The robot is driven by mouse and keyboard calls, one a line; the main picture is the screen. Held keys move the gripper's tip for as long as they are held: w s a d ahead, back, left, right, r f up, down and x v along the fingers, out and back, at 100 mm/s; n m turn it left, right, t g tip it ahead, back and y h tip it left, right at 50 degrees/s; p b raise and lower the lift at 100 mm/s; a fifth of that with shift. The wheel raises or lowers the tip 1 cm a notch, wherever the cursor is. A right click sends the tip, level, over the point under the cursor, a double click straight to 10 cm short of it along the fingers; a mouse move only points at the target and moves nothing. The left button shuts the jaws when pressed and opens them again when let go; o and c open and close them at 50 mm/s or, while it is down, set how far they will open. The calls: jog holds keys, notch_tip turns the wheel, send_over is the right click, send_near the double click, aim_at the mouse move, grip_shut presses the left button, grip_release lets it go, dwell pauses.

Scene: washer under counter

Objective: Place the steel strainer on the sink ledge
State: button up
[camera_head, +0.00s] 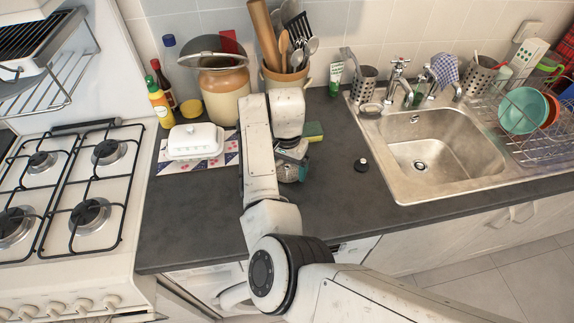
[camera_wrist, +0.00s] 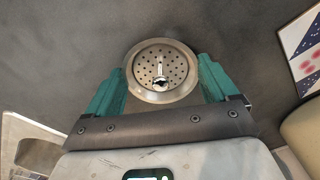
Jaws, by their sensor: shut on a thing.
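The steel strainer (camera_wrist: 161,72) is a round perforated metal disc with a small centre knob. In the wrist view it sits between the two teal fingers of my gripper (camera_wrist: 160,88), which are shut on its rim. The sink ledge (camera_head: 374,128) is the steel rim around the basin (camera_head: 440,150), to the right of my gripper.
A small black stopper (camera_head: 361,165) lies on the counter between my gripper and the sink. A sponge (camera_head: 314,131) is just behind my gripper. A butter dish (camera_head: 196,141) stands left. Taps (camera_head: 397,75) and a steel holder (camera_head: 365,86) stand behind the basin; a dish rack (camera_head: 530,125) is right.

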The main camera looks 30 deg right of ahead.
jog(key=shift+f, duration=0.35)
jog(key=shift+f, duration=0.1)
jog(key=o, duration=0.8)
